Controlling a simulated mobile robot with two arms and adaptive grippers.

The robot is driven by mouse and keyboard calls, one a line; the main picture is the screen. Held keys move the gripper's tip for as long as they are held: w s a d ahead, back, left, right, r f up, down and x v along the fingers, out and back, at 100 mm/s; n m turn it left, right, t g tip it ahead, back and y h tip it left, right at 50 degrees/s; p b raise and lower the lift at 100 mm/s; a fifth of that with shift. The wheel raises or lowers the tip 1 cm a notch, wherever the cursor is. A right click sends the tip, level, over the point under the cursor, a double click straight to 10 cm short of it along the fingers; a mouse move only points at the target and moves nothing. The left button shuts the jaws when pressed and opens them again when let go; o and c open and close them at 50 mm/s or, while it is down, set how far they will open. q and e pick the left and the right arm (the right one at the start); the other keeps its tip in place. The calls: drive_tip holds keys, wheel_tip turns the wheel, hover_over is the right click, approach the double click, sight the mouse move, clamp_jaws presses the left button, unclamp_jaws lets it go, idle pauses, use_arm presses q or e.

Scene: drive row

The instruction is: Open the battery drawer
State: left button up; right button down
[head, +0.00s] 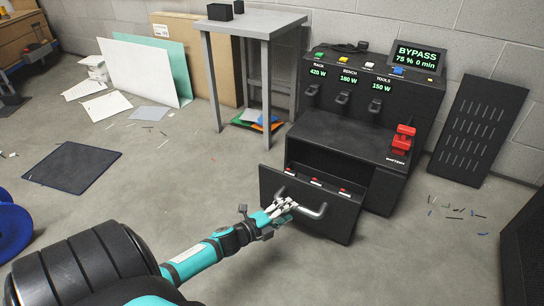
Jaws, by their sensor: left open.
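The battery drawer (305,212) is at the bottom of the black power cabinet (350,160) and stands pulled out. Several small items with red and white ends lie inside it. Its pale bar handle (315,213) runs across the drawer front. My left gripper (287,206) is open at the left part of the handle, with its fingers overlapping it in the picture. I cannot tell whether the fingers touch the bar. My right gripper does not show.
A red switch (402,138) sits on the cabinet's ledge by the BATTERY label. A grey table (250,22) stands left of the cabinet. A slotted black panel (478,130) leans on the wall at right. Small scraps lie near it.

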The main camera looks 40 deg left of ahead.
use_arm(q)
drive_tip(key=v, duration=0.7)
drive_tip(key=shift+s, duration=0.4)
drive_tip(key=shift+a, duration=0.1)
